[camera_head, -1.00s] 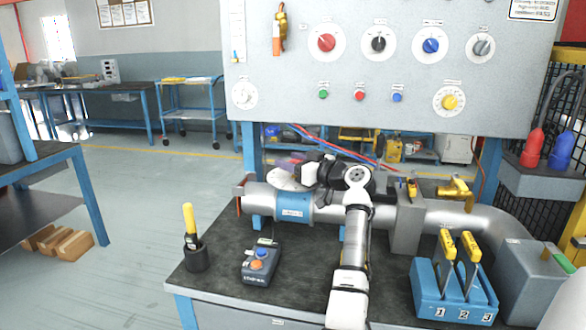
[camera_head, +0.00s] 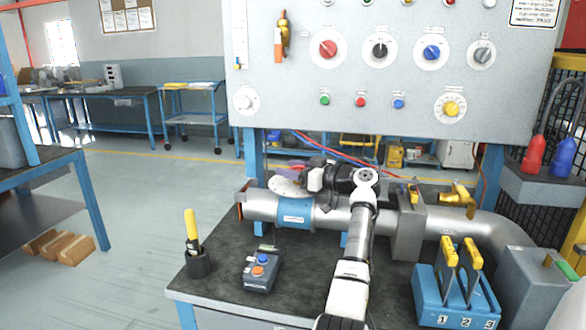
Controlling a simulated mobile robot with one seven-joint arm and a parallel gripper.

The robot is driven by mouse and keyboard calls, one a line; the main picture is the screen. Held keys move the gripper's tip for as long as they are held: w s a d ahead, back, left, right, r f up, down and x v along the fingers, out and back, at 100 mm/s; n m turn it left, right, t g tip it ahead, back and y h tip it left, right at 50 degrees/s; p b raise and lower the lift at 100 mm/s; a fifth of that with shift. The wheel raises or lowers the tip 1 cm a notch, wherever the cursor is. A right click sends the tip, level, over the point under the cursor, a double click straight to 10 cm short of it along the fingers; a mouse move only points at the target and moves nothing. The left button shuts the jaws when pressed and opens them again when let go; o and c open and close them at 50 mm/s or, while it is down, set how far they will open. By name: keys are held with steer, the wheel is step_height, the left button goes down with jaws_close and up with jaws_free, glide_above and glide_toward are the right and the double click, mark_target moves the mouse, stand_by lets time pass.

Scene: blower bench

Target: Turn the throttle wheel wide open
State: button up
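A pale round disc (camera_head: 284,187), which looks like the throttle wheel, sits above the blue-banded section of the grey pipe (camera_head: 262,204). It is partly covered by my gripper (camera_head: 306,177). My arm reaches up from the bottom of the picture, and its dark wrist points left, with the gripper at the right side of the disc. I cannot tell whether the fingers touch the disc or are open or shut. The wheel's marks and turn position are too small to read.
A panel (camera_head: 400,85) with several knobs hangs above the pipe. On the bench (camera_head: 225,262) stand a button box (camera_head: 262,272), a yellow-handled tool in a dark cup (camera_head: 197,262) and a blue block with levers (camera_head: 455,300). A brass valve (camera_head: 458,196) is at right.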

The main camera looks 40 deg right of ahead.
steer(key=o, duration=0.3)
steer(key=shift+s, duration=0.1)
steer(key=b+v, duration=0.1)
steer(key=v, duration=0.6)
steer(key=shift+s+d, duration=0.1)
steer(key=shift+s, duration=0.05)
